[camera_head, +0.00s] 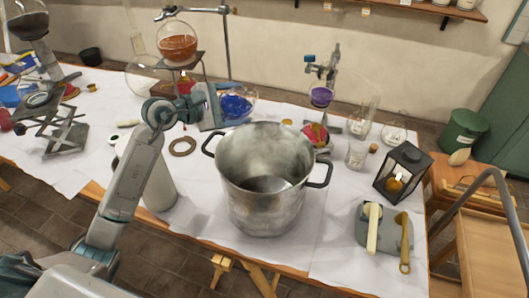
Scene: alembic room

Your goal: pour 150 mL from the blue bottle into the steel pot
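The steel pot (265,205) stands upright on the white-covered table near its front edge, with its open mouth up and a dark handle on each side. Its inner bottom shows grey, and I cannot tell whether it holds liquid. I cannot make out a blue bottle for sure. A pale grey-white cylinder (163,188) stands left of the pot, partly hidden behind my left arm. My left gripper (200,107) is beyond this cylinder, up and left of the pot. Its fingers blend with the things behind, so its opening and any hold are unclear. My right gripper is out of view.
A flask of orange liquid (177,43) sits on a stand behind my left gripper. A bowl of blue matter (236,106) is behind the pot. A black lantern (403,172) and a grey tray (372,238) with tools lie right. Glassware (357,153) stands behind right.

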